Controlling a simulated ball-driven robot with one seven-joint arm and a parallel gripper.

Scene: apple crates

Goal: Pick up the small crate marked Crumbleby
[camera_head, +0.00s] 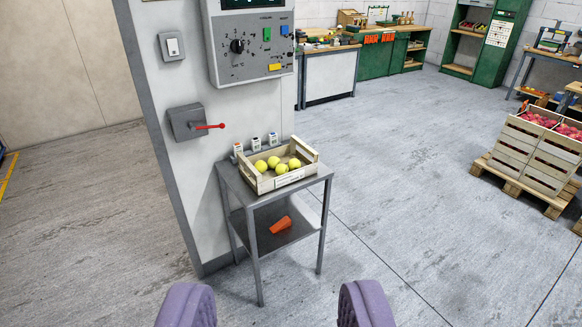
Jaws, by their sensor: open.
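A small wooden crate (297,177) sits on top of a small grey metal stand. Several yellow-green apples (275,164) lie in it. A pale label shows on its front side, but its writing is too small to read, so I cannot tell whether it says Crumbleby. My gripper (276,304) shows as two purple fingers at the bottom edge, wide apart with nothing between them. It is apart from the crate, which appears above and beyond the gap between the fingers.
The grey stand (326,190) is against a wall with a control panel (252,45) and a red-handled switch (188,122). Three small bottles stand behind the crate. An orange object (281,224) lies on the lower shelf. Large crates on a pallet (505,184) stand right. Floor between is clear.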

